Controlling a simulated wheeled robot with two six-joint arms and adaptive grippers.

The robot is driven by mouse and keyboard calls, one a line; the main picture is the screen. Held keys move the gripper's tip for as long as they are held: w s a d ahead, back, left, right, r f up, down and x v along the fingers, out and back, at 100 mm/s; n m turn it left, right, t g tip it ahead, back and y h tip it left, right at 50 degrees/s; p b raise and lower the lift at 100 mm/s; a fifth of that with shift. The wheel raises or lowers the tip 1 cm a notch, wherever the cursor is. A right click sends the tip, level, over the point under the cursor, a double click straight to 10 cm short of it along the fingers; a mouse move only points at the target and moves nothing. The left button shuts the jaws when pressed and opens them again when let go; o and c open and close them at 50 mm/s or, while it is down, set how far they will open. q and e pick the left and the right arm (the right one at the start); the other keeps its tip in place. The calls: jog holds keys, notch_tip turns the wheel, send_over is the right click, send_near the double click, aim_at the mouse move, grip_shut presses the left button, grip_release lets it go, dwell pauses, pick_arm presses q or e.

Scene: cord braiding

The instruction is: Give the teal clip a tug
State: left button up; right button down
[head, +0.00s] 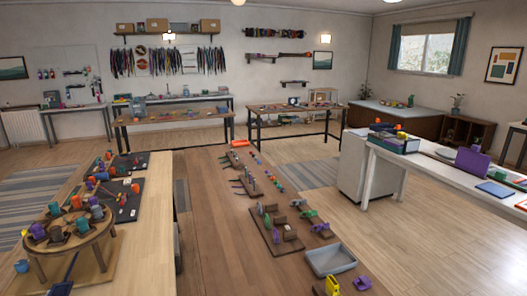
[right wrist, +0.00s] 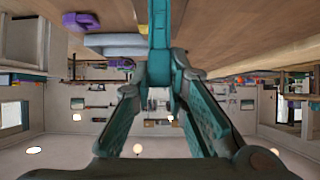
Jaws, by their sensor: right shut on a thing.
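In the right wrist view, which is upside down, my right gripper (right wrist: 160,75) has its two teal fingers drawn together. They close on a long teal piece, the teal clip (right wrist: 159,25), which runs to the top edge of the picture. The clip and fingers are nearly the same colour, so their border is hard to make out. The far end of the clip is cut off. Neither gripper shows in the head view, and I cannot pick out the teal clip there.
A yellow clip (head: 331,285), a purple clip (head: 362,283) and a grey tray (head: 330,260) are at the near end of the wooden table (head: 215,245). Boards with coloured clips (head: 285,233) stand behind the tray. A round stand (head: 70,245) with several cups is at left.

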jog(key=shift+w+r, duration=0.15)
jog(key=shift+r, duration=0.05)
dwell(0.5)
jog(key=c, duration=1.5)
grip_release()
jog(key=shift+f, duration=0.15)
jog(key=o, duration=0.3)
